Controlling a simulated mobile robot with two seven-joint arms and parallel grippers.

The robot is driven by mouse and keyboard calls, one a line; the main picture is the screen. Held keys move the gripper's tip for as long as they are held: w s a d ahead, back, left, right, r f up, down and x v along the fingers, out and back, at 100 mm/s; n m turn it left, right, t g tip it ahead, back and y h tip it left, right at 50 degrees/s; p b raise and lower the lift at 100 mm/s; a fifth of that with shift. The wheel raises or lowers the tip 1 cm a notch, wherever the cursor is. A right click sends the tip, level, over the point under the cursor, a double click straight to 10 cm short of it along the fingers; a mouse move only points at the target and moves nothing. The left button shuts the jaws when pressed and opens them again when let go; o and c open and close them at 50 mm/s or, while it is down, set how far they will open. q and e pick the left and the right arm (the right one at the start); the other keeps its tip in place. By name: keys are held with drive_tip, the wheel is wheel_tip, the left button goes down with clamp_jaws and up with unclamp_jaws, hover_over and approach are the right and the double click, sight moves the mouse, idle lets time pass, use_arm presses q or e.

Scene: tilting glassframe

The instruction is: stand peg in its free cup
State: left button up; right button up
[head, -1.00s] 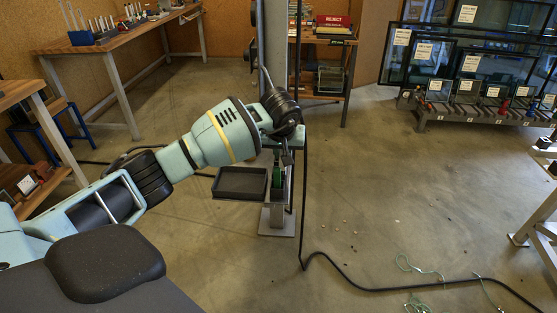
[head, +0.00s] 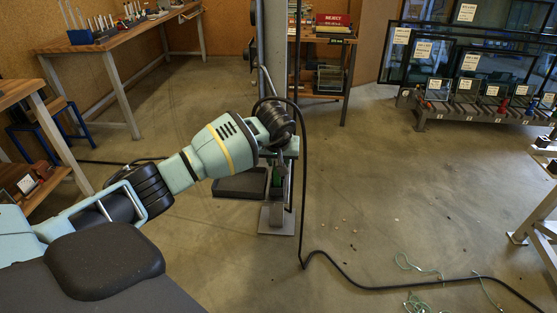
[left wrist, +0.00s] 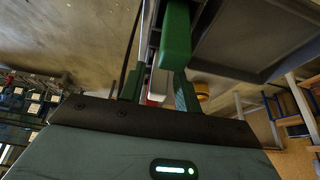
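A green peg-like piece (head: 277,177) stands at the small stand by the post in the head view, partly hidden by my left gripper (head: 279,160). In the left wrist view a green block (left wrist: 177,38), apparently the same piece, comes down from the top beside the fingers. My left gripper also shows in the left wrist view (left wrist: 158,88), its two fingers apart with background visible between them. I cannot make out a firm hold on the green piece. Several coloured pegs, including a red one (head: 503,105), stand along the rack (head: 470,118) at the right. Which cup is free is too small to tell.
A dark tray (head: 238,186) sits left of the stand, and its underside or wall fills the right of the wrist view. A black cable (head: 303,200) hangs beside the post and runs across the floor. Green cord (head: 418,270) lies loose. The middle floor is mostly clear.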

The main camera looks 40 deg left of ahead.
use_arm(q)
drive_tip(key=shift+o, duration=0.3)
drive_tip(key=shift+r, duration=0.1)
drive_tip(key=shift+r, duration=0.25)
drive_tip(key=p+v, duration=0.1)
drive_tip(key=v, duration=1)
drive_tip(key=shift+d+r, duration=0.2)
drive_tip(key=shift+r, duration=0.1)
drive_tip(key=shift+s, duration=0.15)
